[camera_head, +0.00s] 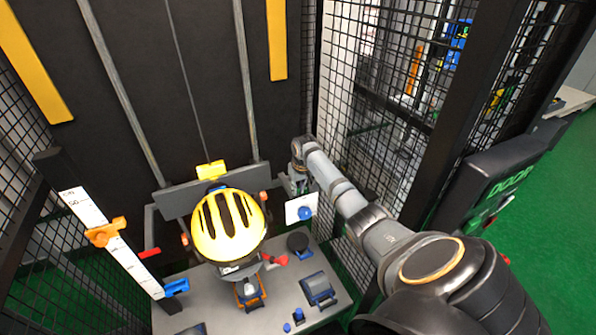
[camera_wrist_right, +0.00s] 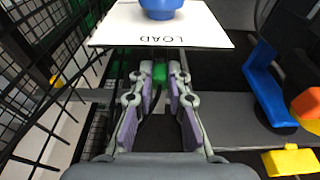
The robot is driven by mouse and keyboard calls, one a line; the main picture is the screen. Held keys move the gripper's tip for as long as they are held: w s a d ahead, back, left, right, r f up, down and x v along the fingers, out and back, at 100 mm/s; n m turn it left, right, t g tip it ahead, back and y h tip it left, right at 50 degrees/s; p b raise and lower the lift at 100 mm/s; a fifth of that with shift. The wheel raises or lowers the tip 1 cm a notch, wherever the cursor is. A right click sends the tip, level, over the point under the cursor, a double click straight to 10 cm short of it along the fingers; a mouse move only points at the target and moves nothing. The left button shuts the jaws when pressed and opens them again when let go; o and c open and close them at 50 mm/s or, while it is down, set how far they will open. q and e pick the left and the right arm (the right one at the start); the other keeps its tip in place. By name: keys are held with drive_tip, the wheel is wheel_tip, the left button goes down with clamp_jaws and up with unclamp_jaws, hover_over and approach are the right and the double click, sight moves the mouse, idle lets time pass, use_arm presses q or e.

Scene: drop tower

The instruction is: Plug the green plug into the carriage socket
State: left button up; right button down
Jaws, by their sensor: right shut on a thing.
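My right gripper (camera_head: 297,183) is beside the drop tower's mesh, right of the carriage. In the right wrist view its two fingers (camera_wrist_right: 158,80) are closed on a small green piece, apparently the green plug (camera_wrist_right: 160,72), which is partly hidden by the fingers. The carriage (camera_head: 180,199) is a grey crossbar behind a yellow helmet (camera_head: 228,228). It also shows in the right wrist view (camera_wrist_right: 235,137), at the right, with a blue bracket (camera_wrist_right: 265,88). I cannot make out the carriage socket. My left gripper is not in view.
A white LOAD plate (camera_wrist_right: 205,38) with a blue knob (camera_head: 305,213) is close to the right gripper. Black mesh (camera_head: 395,150) stands on the right. A scale (camera_head: 110,240) with an orange slider is at left. The grey base (camera_head: 205,295) carries several small parts.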

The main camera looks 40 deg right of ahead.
drive_tip(key=shift+f, duration=0.1)
drive_tip(key=c, duration=1.2)
unclamp_jaws()
drive_tip(key=v, duration=1.2)
drive_tip(key=shift+s+f, duration=0.1)
